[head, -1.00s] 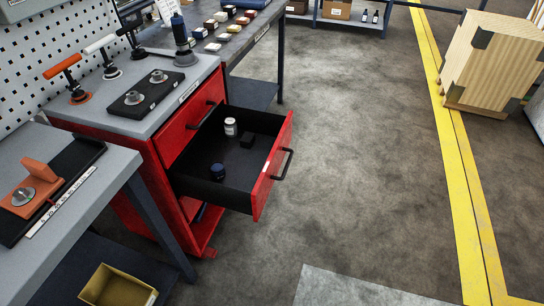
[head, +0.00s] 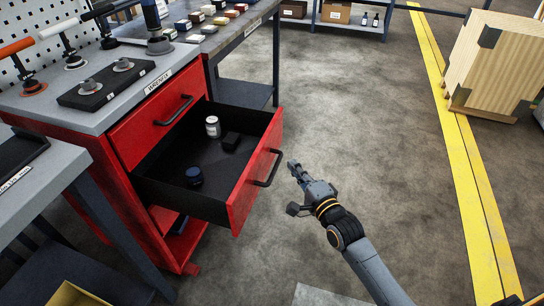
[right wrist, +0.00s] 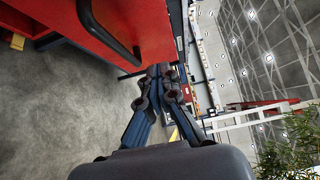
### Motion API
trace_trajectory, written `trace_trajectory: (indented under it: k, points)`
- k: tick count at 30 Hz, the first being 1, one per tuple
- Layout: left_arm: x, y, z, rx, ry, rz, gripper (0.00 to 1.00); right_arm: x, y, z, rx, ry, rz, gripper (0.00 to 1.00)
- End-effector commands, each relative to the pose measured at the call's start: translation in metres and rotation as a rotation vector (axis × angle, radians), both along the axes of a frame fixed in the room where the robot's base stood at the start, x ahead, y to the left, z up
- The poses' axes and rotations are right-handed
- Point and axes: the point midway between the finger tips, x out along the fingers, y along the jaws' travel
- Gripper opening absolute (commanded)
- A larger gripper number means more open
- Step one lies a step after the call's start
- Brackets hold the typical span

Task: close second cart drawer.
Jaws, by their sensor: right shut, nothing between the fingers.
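The red cart (head: 120,165) stands at the left with a grey top. Its second drawer (head: 238,200) is pulled out, with a black handle (head: 268,168) on its front. A white jar (head: 213,127), a dark blue round item (head: 194,176) and a black block (head: 231,141) sit inside. The top drawer (head: 150,122) is shut. My right gripper (head: 293,167) is just right of the handle, apart from it, shut and empty. In the right wrist view its fingers (right wrist: 163,78) are together below a red drawer front with a black handle (right wrist: 108,32). My left gripper is not in view.
A grey workbench (head: 40,190) stands in front of the cart at the left. Another bench with small items (head: 230,40) is behind it. A wooden crate (head: 495,65) stands far right beyond the yellow floor line. The floor right of the drawer is clear.

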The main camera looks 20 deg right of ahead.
Motion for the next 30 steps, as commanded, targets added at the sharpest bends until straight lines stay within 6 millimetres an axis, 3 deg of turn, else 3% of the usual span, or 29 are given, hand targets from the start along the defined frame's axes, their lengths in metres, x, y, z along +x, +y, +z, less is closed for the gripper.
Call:
trace_trajectory:
  k: [6,9,16,30]
  points:
    - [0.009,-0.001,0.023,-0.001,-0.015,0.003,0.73,0.048,0.009,-0.001,-0.001,-0.002,0.000,0.00]
    - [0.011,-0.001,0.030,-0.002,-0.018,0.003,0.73,0.056,0.024,-0.001,0.004,0.001,0.001,0.00]
    - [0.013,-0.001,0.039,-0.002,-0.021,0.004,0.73,0.068,0.041,-0.001,0.000,0.002,0.000,0.00]
    - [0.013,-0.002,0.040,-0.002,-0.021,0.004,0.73,0.070,0.043,-0.001,-0.001,0.002,0.000,0.00]
